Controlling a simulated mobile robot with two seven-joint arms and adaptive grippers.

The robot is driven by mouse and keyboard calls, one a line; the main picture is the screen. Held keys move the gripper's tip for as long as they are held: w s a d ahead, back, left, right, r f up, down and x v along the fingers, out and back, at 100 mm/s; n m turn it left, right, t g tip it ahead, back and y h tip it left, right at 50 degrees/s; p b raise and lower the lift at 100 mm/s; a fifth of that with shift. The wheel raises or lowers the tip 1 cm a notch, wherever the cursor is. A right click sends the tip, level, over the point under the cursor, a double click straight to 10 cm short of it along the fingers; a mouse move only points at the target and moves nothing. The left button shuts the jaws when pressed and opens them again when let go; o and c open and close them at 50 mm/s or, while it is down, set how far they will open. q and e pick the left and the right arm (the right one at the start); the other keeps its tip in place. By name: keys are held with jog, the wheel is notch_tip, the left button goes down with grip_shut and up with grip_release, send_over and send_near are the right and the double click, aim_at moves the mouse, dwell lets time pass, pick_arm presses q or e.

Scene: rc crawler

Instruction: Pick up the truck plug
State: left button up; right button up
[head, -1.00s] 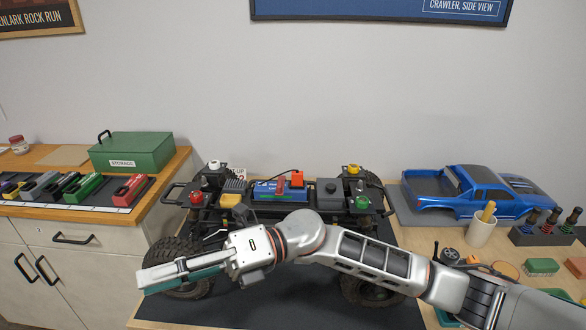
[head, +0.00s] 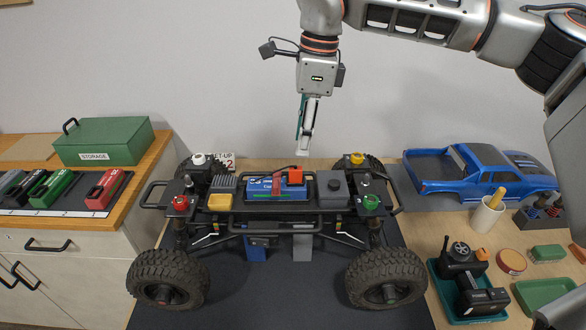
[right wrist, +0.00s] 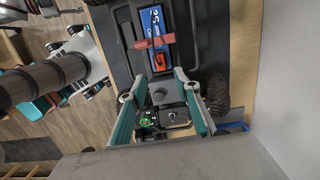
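The truck plug looks like the orange block (head: 296,176) on the right end of the blue battery (head: 262,188) in the crawler chassis. It also shows in the right wrist view as an orange piece (right wrist: 161,61) beside the red strap. My right gripper (head: 304,158) points down above and slightly right of the plug, apart from it. In the right wrist view its teal fingers (right wrist: 155,80) are spread with nothing held. Grey and teal parts of my left arm seem to show at the left there; its finger state is unclear. It is outside the head view.
The chassis (head: 240,228) stands on a dark mat with big front tyres. A grey box (head: 332,186) and coloured caps flank the battery. A blue truck body (head: 480,175) and teal tray (head: 440,290) lie right. A green storage box (head: 105,142) stands left.

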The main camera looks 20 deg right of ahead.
aim_at(296, 168)
jog(key=f, duration=0.5)
jog(key=a+f, duration=0.1)
jog(key=f, duration=0.1)
jog(key=shift+w+a+f+p, duration=0.1)
jog(key=shift+w+f+p, duration=0.15)
jog(key=shift+p, duration=0.1)
grip_shut()
